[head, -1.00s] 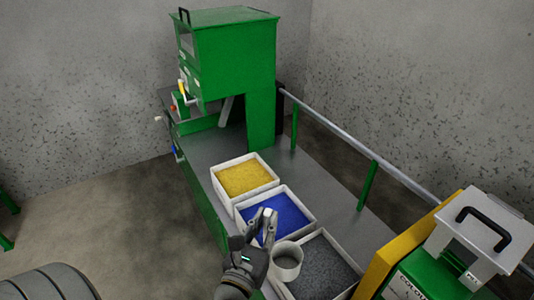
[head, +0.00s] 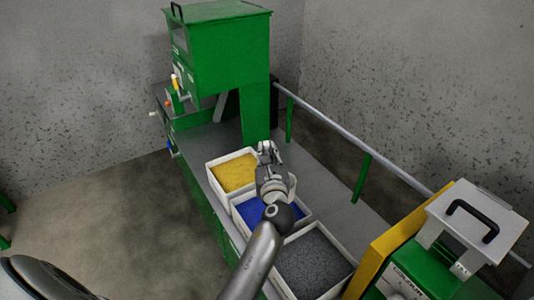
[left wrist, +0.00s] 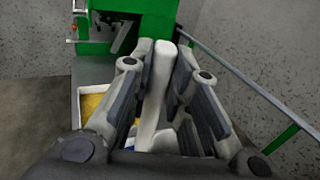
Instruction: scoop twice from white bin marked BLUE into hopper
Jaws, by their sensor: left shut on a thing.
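My left gripper (head: 268,158) is above the far part of the bin of blue pellets, near its border with the yellow bin. It is shut on the pale handle of the scoop (left wrist: 158,95), which stands between the fingers in the left wrist view. The gripper and arm hide most of the scoop in the head view, so I cannot tell what it holds. The white bin of blue pellets (head: 238,221) is partly covered by my arm; no BLUE marking is readable. The green hopper (head: 230,50) stands at the far end of the bench. My right gripper is not in view.
A bin of yellow pellets (head: 211,174) lies beyond the blue one, and a bin of dark grey pellets (head: 346,252) lies nearer. A rail (head: 340,136) runs along the bench's right side. A green and yellow unit (head: 385,250) stands at lower right.

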